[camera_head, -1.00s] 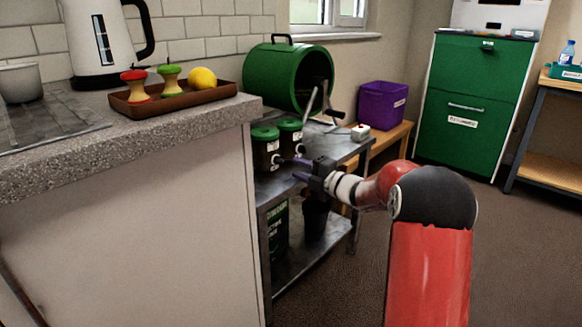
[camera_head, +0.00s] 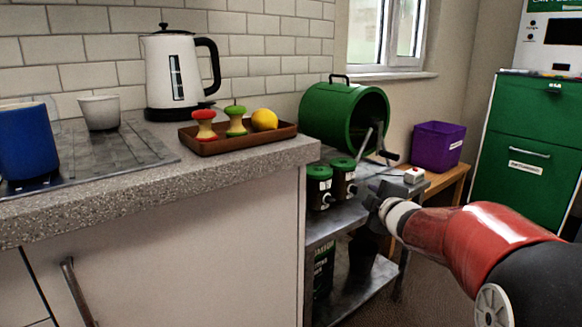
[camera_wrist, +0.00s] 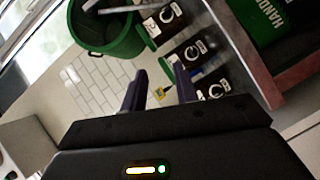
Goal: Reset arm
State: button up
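My red and black arm (camera_head: 490,235) reaches in from the lower right of the head view. My gripper (camera_head: 372,203) is at the end of it, in front of the metal shelf unit (camera_head: 325,228), small and dark there. In the wrist view, the two dark fingers of my gripper (camera_wrist: 160,84) stand apart with a gap between them. I see nothing held between them. A small yellow patch shows behind the gap, too small to identify.
A green drum (camera_head: 330,120) and lidded green caddies stand beyond. A purple bin (camera_head: 437,145) is on a wooden bench.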

jog(key=s+r+m+g+h+p, duration=0.1)
jog(key=s+m+g+h, duration=0.3)
jog(key=s+m, duration=0.75)
jog(key=s+a+f+m+g+y, duration=0.1)
jog(key=s+a+f+m+g, duration=0.1)
jog(key=s, duration=1)
jog(key=s+a+f+m+g+y+p, duration=0.1)
jog(key=s+a+f+g, duration=0.3)
jog(key=s, duration=0.9)
jog(key=shift+s+a+f+m, duration=0.15)
jog(key=shift+a+f+m, duration=0.15)
jog(key=shift+f, duration=0.5)
